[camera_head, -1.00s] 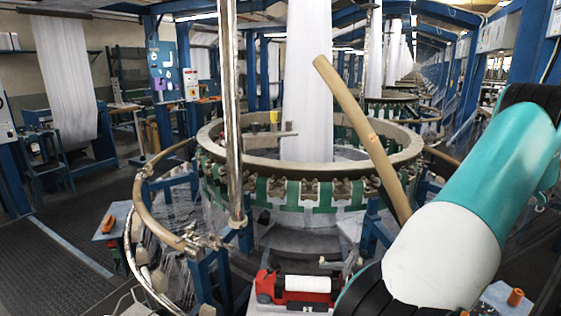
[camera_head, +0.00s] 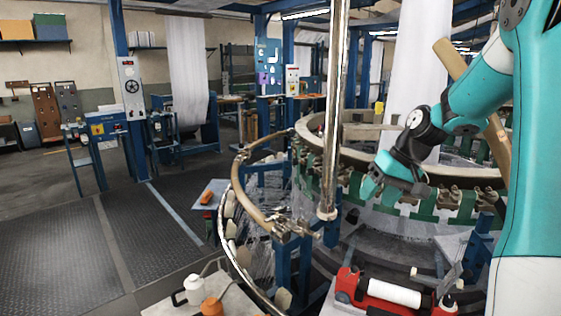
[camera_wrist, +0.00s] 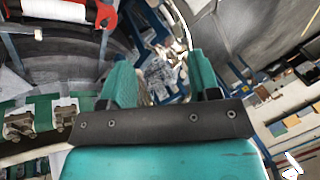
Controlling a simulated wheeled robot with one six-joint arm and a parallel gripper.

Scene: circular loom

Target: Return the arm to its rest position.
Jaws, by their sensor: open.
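My teal and black arm comes in from the right edge of the head view, bent at the elbow. Its end, my gripper (camera_head: 393,184), hangs in front of the circular loom's ring (camera_head: 350,155), left of the pale cloth column (camera_head: 416,75). In the wrist view my gripper (camera_wrist: 162,72) shows two teal fingers spread apart, with nothing between them. Whether the gripper touches the ring cannot be told from the head view.
A shiny vertical pole (camera_head: 335,110) stands left of my gripper, and a tan curved rail (camera_head: 250,200) lies lower left. A red device with a white roll (camera_head: 394,292) sits below. The dark floor (camera_head: 70,250) at left is clear.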

